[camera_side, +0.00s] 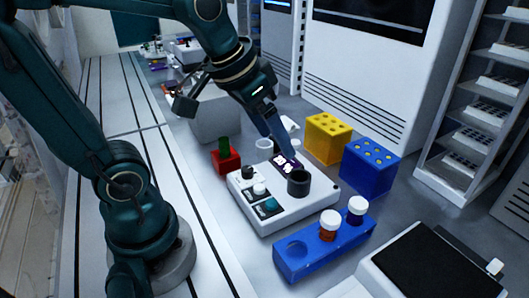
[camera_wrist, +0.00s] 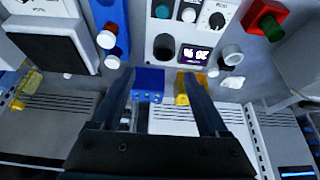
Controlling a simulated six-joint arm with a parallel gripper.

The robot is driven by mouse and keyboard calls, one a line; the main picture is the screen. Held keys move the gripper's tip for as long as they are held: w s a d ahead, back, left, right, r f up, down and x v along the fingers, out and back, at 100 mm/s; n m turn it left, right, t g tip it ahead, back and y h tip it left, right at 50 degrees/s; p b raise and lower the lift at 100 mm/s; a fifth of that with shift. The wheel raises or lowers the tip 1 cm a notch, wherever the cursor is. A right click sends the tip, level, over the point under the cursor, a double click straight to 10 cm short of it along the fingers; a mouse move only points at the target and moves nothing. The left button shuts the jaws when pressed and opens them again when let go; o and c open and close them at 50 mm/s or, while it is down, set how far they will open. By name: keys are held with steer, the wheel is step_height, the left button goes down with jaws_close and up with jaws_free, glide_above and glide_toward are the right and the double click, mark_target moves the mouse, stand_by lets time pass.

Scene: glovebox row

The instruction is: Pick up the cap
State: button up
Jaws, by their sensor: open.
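Two vials stand in the blue rack (camera_side: 290,265), each with a white cap: one on the brown vial (camera_side: 330,218) and one on the dark vial (camera_side: 357,204). In the wrist view the white caps show left of my fingers, one higher (camera_wrist: 106,39) and one lower (camera_wrist: 112,62). A loose white round piece (camera_wrist: 232,55) lies beyond the device; I cannot tell whether it is the cap. My gripper (camera_side: 284,152) is above the device's far side, its fingers apart in the wrist view (camera_wrist: 160,76), with nothing visible between them.
The white device (camera_side: 265,221) has knobs, a lit display and a dark round well (camera_side: 299,183). Yellow (camera_side: 328,138) and blue (camera_side: 370,167) blocks stand behind it. A red block (camera_side: 224,163) holds a green cylinder. A black-topped scale (camera_side: 430,268) is at the front right.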

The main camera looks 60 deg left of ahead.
steer(key=w+a+f, duration=0.2)
steer(key=w+a, duration=0.3)
steer(key=w, duration=0.3)
steer(key=n, duration=0.2)
glide_toward(294, 142)
steer(key=shift+w+d+f+g+y, duration=0.2)
steer(key=shift+w+f+g+y, duration=0.15)
steer(key=shift+w+f, duration=0.65)
steer(key=shift+x, duration=2.65)
steer(key=shift+s, duration=0.15)
jaws_close()
